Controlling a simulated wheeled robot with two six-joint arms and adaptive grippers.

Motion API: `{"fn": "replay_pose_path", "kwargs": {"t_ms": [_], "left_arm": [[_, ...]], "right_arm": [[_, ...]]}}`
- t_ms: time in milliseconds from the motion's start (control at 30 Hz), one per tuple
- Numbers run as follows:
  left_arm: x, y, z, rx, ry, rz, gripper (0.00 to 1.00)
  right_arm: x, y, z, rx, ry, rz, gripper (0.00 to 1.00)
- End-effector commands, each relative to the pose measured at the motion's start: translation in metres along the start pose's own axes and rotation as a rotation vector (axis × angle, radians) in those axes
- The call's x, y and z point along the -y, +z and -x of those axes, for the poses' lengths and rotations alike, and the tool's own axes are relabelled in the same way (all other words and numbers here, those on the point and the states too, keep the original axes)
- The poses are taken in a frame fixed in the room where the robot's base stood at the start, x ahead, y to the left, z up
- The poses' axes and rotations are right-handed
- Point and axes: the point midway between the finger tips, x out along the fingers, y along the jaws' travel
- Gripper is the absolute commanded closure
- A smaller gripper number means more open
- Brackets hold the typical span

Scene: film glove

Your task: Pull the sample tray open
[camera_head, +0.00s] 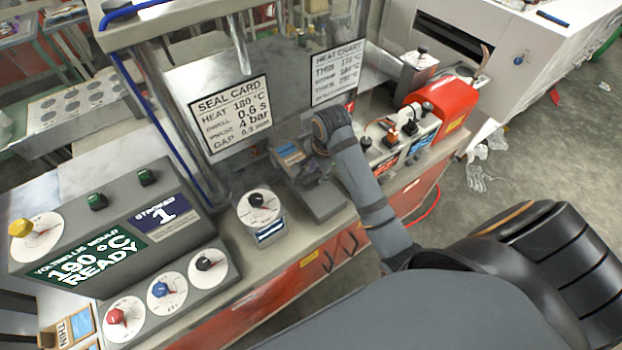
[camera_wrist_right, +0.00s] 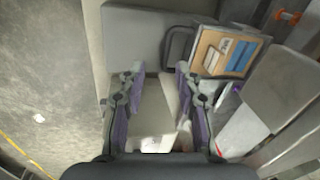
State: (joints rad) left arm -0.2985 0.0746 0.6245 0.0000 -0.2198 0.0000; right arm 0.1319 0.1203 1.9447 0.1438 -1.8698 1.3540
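The sample tray appears to be the small framed tray with tan and blue cards (camera_wrist_right: 232,52) at the upper right of the right wrist view. A dark loop handle (camera_wrist_right: 169,48) stands on its left side, beside a grey block (camera_wrist_right: 135,35). In the head view a blue-and-tan patch of it (camera_head: 290,153) shows, partly covered by my right gripper (camera_head: 303,176). My right gripper, also in the wrist view (camera_wrist_right: 157,82), is open with its fingers apart and nothing between them. The handle lies beyond the fingertips, and I see no contact. My left gripper is not in view.
A control panel (camera_head: 100,252) with knobs and a 190 °C READY display stands at the left. A dial unit (camera_head: 260,210) stands close to the gripper. Behind are a seal card (camera_head: 232,117) and heat chart (camera_head: 338,72); a red machine (camera_head: 445,102) is to the right.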

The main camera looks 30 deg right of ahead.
Motion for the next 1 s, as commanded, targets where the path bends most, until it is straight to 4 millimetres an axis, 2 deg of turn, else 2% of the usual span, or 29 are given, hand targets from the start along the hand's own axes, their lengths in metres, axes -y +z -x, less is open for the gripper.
{"fn": "replay_pose_path", "kwargs": {"t_ms": [33, 133, 333, 733, 833, 1000], "left_arm": [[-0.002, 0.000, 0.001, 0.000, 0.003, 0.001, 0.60], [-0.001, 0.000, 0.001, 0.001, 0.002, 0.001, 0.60], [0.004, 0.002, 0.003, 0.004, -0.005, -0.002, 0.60], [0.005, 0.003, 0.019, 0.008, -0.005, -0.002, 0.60], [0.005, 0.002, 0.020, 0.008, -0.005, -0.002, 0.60], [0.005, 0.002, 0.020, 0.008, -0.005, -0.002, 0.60]], "right_arm": [[0.008, -0.002, 0.007, 0.005, 0.000, -0.059, 0.66], [0.014, -0.003, 0.013, 0.011, 0.007, -0.126, 0.66], [0.014, -0.002, 0.007, 0.013, 0.010, -0.135, 0.66], [0.013, -0.001, -0.071, 0.013, 0.010, -0.133, 0.66], [0.013, -0.001, -0.083, 0.012, 0.009, -0.132, 0.66], [0.013, -0.001, -0.092, 0.011, 0.007, -0.132, 0.66]]}}
